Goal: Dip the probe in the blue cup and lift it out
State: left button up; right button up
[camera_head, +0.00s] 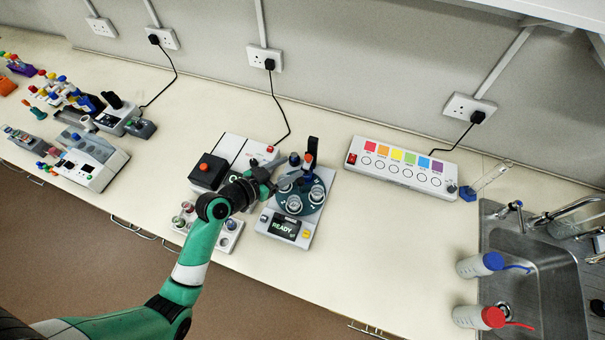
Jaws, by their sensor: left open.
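A grey instrument (306,225) with a "READY" screen stands at the middle of the bench. On it is a dark round carousel (314,205) holding several clear cups, one of them a near cup (294,204). I cannot tell which cup is the blue one. My left gripper (272,176) is open, just left of the carousel. My right gripper is not in view.
A button box (208,171) and a tray of small pots (228,236) stand left of the instrument. A colour-square panel (405,168) lies to the right. A sink (535,285) and two wash bottles (480,265) are at far right. The front middle bench is clear.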

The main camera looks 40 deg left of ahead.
aim_at(308, 157)
pick_arm(q)
notch_tip(308, 157, down, 4)
jog(key=s+a+r, duration=0.1)
jog(key=s, duration=0.1)
jog(key=shift+n+y, duration=0.3)
jog(key=b+x, duration=0.1)
jog(key=x, duration=0.7)
jog(key=a+b+x, duration=0.1)
jog(key=x, duration=0.3)
jog(key=shift+b, duration=0.3)
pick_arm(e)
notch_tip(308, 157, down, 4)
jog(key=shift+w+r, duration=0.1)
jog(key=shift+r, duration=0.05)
pick_arm(q)
grip_shut()
